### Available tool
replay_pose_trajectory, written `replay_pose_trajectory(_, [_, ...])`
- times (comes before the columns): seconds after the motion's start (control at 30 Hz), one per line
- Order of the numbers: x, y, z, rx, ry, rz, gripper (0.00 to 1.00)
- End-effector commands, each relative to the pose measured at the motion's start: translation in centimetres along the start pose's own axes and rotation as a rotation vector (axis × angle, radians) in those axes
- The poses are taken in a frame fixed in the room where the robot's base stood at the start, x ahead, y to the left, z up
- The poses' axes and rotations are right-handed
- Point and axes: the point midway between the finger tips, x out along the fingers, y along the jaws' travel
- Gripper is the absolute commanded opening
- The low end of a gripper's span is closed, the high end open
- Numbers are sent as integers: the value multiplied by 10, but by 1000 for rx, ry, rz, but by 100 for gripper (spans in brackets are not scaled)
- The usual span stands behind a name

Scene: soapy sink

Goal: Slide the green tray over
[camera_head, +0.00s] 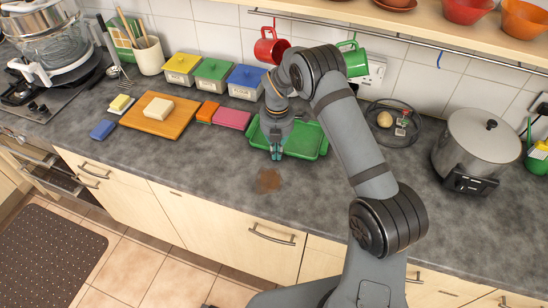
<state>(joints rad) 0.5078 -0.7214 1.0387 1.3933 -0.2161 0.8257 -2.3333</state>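The green tray (310,143) lies flat on the grey counter, right of the pink block and below the wall rail. My gripper (277,154) points down at the tray's front left part. My gripper and wrist hide part of the tray. I cannot tell whether the fingers touch its rim or are apart from it. The fingertips are too small to show whether they are open or shut.
A brown stain (269,181) lies on the counter in front of the tray. A pink block (233,118) and a wooden board (160,116) are to its left. A round dark tray (392,124) and a large pot (482,141) stand to its right. The counter's front is mostly clear.

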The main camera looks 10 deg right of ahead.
Motion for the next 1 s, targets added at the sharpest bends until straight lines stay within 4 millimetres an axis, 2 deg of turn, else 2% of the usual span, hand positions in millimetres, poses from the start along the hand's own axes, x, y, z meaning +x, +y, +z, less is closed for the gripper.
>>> replay_pose_trajectory(0.17, [0, 0, -9, -3, 0, 0, 0])
replay_pose_trajectory(0.37, [-1, -1, -46, -9, -1, 2, 0])
replay_pose_trajectory(0.5, [-36, 1, -41, -4, -5, 8, 0])
replay_pose_trajectory(0.7, [-76, 0, -42, -3, -3, 5, 0])
replay_pose_trajectory(0.83, [-92, -1, -42, -5, -2, 2, 0])
replay_pose_trajectory(1.0, [-100, -1, -42, -4, -1, 1, 0])
